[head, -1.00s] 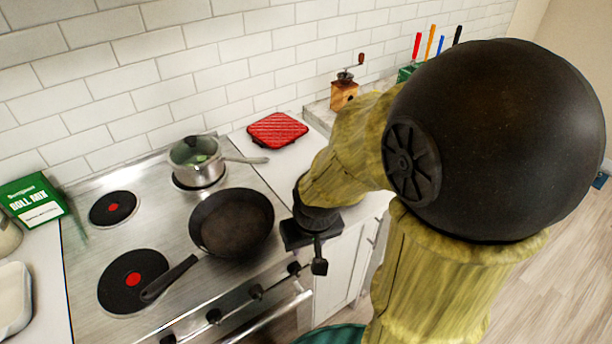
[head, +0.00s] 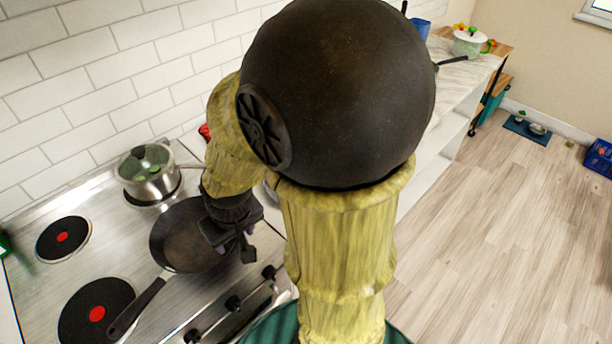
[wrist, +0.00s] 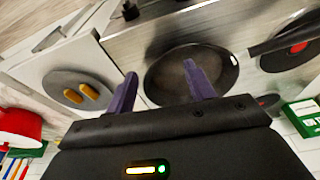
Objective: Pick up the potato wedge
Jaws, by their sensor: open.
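Two yellow-orange potato wedges, one (wrist: 74,96) and another (wrist: 89,90), lie side by side on a round grey plate (wrist: 58,78) at the left of the wrist view. My gripper (wrist: 160,84) is open and empty, its two purple fingers apart. In the wrist view the fingers show against the frying pan, with the wedges to the left of them. In the head view my gripper (head: 236,248) is over the right side of the pan. My arm hides the wedges there.
A dark frying pan (head: 180,240) stands on the stove, with a lidded pot (head: 148,178) behind it. The pan's handle (head: 137,308) points front left. A green box (wrist: 306,112) is at the wrist view's right. Open wooden floor (head: 510,220) lies right of the counter.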

